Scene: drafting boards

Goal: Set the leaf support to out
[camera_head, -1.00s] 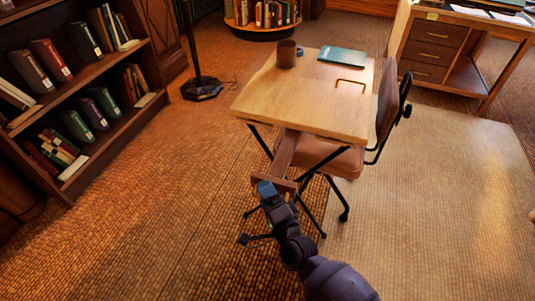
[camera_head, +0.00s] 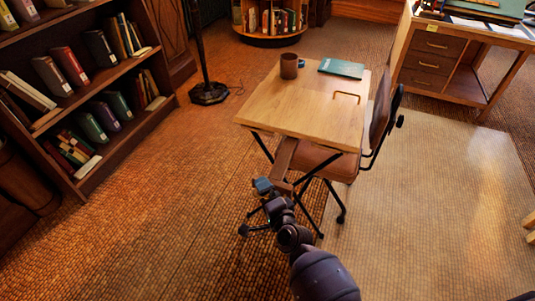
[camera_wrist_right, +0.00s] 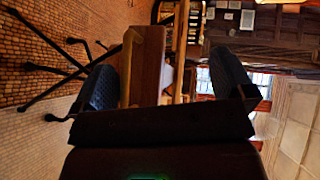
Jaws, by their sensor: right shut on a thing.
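The leaf support is a brown wooden bar (camera_head: 284,160) reaching out from beneath the front of the light wooden drafting table (camera_head: 300,108), toward me. In the right wrist view the wooden bar (camera_wrist_right: 148,62) lies between the two dark fingers, beside the left one. My right gripper (camera_head: 268,187) is shut on the near end of the leaf support, below the tabletop edge. It also shows in the right wrist view (camera_wrist_right: 165,85). The gripper hides part of that end in the head view. My left gripper is out of view.
A brown mug (camera_head: 289,66) and a teal book (camera_head: 341,68) lie on the tabletop. A chair (camera_head: 380,115) stands at its right. A bookcase (camera_head: 150,118) is at left, a floor lamp (camera_head: 208,93) behind, a desk (camera_head: 428,62) at back right. Floor at left is open.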

